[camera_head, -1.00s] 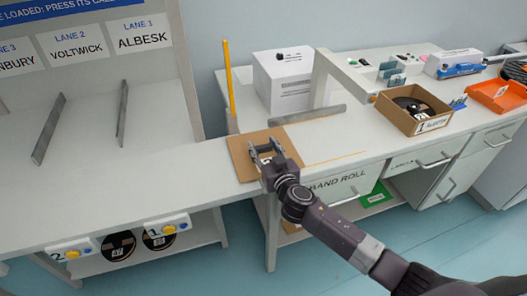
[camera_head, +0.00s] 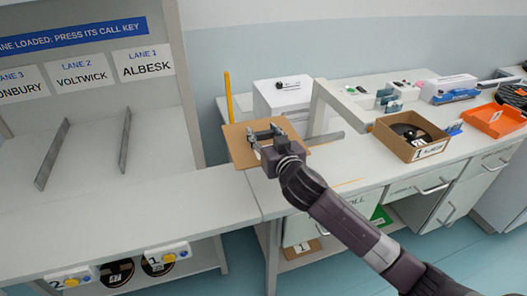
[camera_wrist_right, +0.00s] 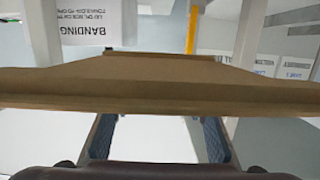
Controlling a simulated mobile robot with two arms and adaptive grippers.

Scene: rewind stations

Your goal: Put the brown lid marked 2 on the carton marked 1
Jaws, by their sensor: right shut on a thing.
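A flat brown lid (camera_head: 240,154) is in my right gripper (camera_head: 264,136), raised above the bench near the yellow post. It also fills the middle of the right wrist view (camera_wrist_right: 160,75), where its near rim lies across the fingers. The gripper covers part of its top, and I cannot read a number on it. The open brown carton marked 1 (camera_head: 408,153), labelled ALBESK, stands on the bench to the right, apart from the lid. A dark round roll (camera_head: 408,131) lies inside it. My left gripper is not in view.
A white box (camera_head: 283,97), a white arch-like machine (camera_head: 345,103) and a grey bar (camera_head: 325,137) stand near the lid. An orange tray (camera_head: 496,119) is right of the carton. A yellow post (camera_head: 228,97) rises behind the lid. Another brown piece (camera_head: 302,249) lies under the bench.

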